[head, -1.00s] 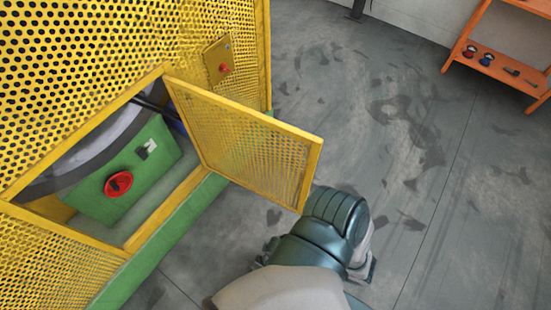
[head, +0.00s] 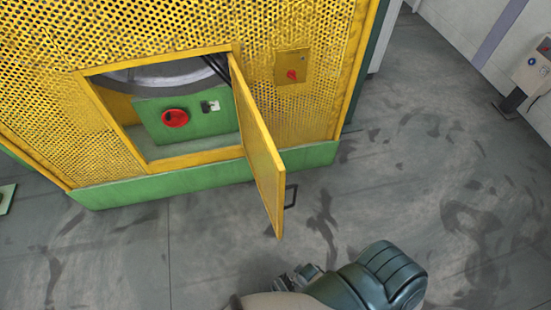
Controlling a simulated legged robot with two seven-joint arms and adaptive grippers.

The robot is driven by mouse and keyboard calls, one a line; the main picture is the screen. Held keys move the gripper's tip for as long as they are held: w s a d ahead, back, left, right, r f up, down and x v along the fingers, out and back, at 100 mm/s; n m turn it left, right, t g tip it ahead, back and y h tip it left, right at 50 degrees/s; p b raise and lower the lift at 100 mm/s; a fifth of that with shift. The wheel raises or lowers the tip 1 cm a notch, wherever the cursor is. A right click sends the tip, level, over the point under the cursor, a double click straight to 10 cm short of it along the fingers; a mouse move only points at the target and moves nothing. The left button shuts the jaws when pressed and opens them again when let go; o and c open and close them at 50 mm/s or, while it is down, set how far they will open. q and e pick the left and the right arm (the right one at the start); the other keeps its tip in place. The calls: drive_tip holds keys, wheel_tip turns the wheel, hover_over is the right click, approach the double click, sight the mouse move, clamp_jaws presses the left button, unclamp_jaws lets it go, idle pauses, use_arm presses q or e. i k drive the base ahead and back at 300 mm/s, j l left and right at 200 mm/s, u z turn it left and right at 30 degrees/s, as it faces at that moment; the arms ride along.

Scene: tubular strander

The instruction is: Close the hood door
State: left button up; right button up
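The yellow perforated hood door (head: 262,150) stands swung out from the hood, seen almost edge-on. It is hinged at the right side of the opening, and its dark handle (head: 290,196) is on the right face. The opening (head: 165,152) in the yellow hood (head: 150,40) is uncovered. My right arm shows at the bottom, below the door and apart from it. A small grey part, likely my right gripper (head: 298,278), is mostly hidden by the arm; its fingers cannot be made out. My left gripper is not in view.
Inside the opening are a green panel with a red round knob (head: 175,118) and a grey curved part. A yellow plate with a red switch (head: 292,75) is right of the door. A post-mounted box (head: 530,75) stands far right. The floor on the right is clear.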

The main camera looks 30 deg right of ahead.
sight(280, 170)
drive_tip(key=l+u, duration=0.35)
drive_tip(key=l, duration=1.15)
